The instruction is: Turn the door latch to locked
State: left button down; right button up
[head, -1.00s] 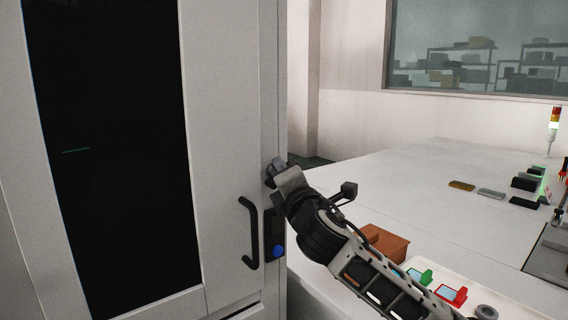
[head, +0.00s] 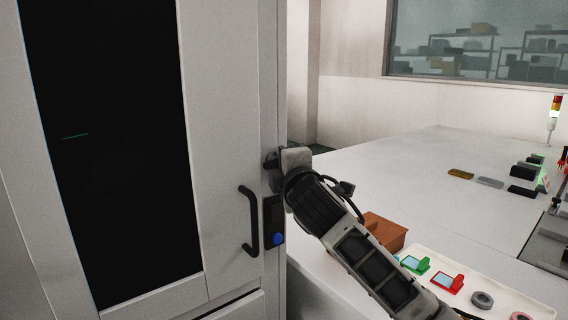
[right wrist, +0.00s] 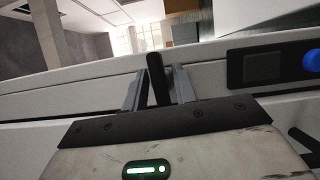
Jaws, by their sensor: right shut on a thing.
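The door latch is a short black lever (right wrist: 157,76), seen in the right wrist view between the two grey fingers of my right gripper (right wrist: 158,88). The gripper is shut on the lever, at the right edge of the tall grey cabinet door (head: 228,120). In the head view, my gripper (head: 275,160) and wrist hide most of the latch, so its angle is hard to tell there. In the right wrist view the lever stands nearly upright in the picture. My left gripper is not in view.
A black door handle (head: 250,222) and a dark panel with a blue button (head: 278,239) sit just below the latch. To the right is a white table (head: 420,190) with a brown box (head: 385,231) and a white tray (head: 515,298) close to my right arm.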

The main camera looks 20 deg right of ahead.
jog(key=shift+f, duration=0.1)
jog(key=o, duration=0.6)
jog(key=shift+o, duration=0.2)
jog(key=s+b, duration=0.2)
jog(key=s, duration=1.4)
jog(key=shift+a+b, duration=0.3)
jog(key=shift+a, duration=0.1)
jog(key=shift+f, duration=0.1)
